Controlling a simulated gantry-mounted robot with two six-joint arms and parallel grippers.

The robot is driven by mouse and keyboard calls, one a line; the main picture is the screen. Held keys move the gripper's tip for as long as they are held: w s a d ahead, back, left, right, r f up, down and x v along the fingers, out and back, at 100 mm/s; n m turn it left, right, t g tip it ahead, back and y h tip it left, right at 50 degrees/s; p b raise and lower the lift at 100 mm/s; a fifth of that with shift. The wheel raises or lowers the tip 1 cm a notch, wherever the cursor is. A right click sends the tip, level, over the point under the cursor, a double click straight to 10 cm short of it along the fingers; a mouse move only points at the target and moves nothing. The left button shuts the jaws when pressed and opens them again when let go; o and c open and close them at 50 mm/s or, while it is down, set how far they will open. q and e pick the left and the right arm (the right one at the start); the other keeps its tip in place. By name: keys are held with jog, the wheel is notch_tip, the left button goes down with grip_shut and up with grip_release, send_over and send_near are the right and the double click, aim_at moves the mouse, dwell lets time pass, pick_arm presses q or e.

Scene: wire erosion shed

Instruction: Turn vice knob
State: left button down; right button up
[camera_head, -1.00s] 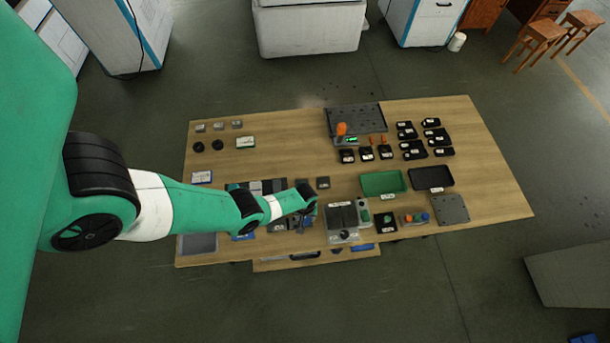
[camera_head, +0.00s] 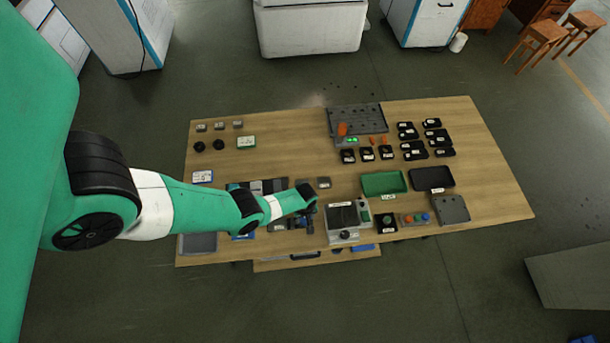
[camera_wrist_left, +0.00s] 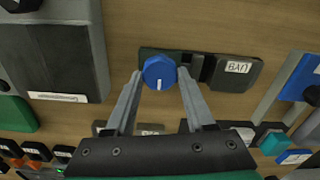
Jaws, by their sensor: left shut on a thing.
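A grey box with dark panels (camera_head: 344,220) stands just right of my left gripper. A green tray (camera_head: 384,183) and a black tray (camera_head: 432,179) lie farther right. The wooden table (camera_head: 290,135) has free room at the back left.

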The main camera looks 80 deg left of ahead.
aim_at(305, 219)
pick_arm(q)
jog(key=shift+c, duration=1.3)
grip_release()
notch_tip(305, 219, up, 12)
jog(key=p, duration=1.1)
jog(key=shift+f+p, duration=0.2)
jog(key=shift+p, duration=0.15)
